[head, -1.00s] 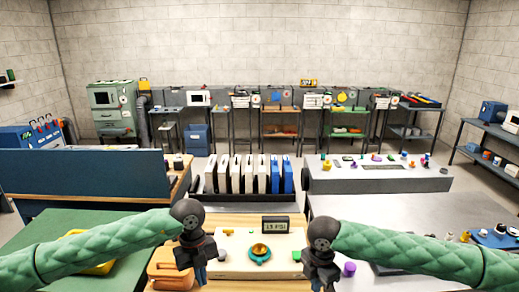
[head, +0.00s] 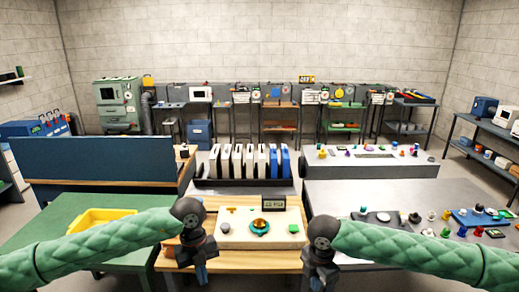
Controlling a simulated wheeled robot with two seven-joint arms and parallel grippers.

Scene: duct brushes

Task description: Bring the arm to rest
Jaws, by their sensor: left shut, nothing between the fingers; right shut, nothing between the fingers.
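My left gripper (head: 200,272) hangs at the end of its green-sleeved arm (head: 110,240), over the left part of the wooden table, pointing down. My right gripper (head: 320,280) hangs at the end of the other green-sleeved arm (head: 420,250), by the right edge of that table. Both are shut and hold nothing that I can see.
A wooden table (head: 255,262) bears the panel. A green table (head: 50,228) with a yellow tray (head: 97,220) stands left. A grey table (head: 340,195) with several small coloured parts stands right. A rack (head: 205,184) of white and blue upright pieces is behind.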

